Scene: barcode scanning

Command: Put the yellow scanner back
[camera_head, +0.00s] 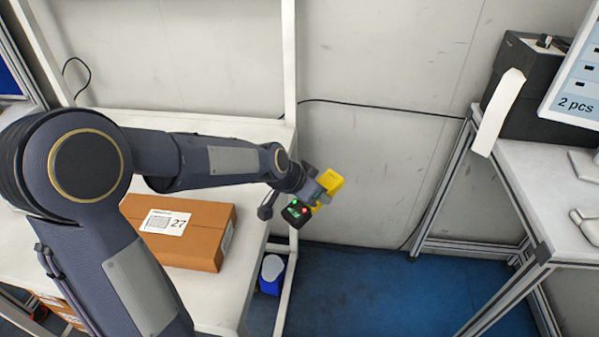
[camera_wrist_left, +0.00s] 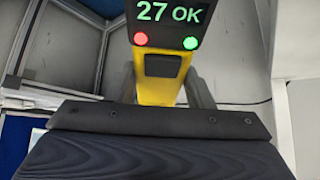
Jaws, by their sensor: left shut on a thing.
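The yellow scanner (camera_head: 329,183) is held in my left gripper (camera_head: 312,186), out past the right edge of the left table, above the floor. In the left wrist view the scanner (camera_wrist_left: 158,90) has a yellow body and a dark screen reading "27 OK", with a red and a green light below it. My left gripper is shut on the scanner, and its fingers are mostly hidden behind it. My right gripper is not in view. No holder for the scanner can be made out.
A brown box (camera_head: 190,245) labelled 27 lies on the white left table (camera_head: 225,300), partly under my left arm. A blue bin (camera_head: 272,273) stands on the floor beside that table. A right table (camera_head: 530,190) carries a black printer (camera_head: 530,85) and a monitor (camera_head: 578,90). Blue floor between the tables is clear.

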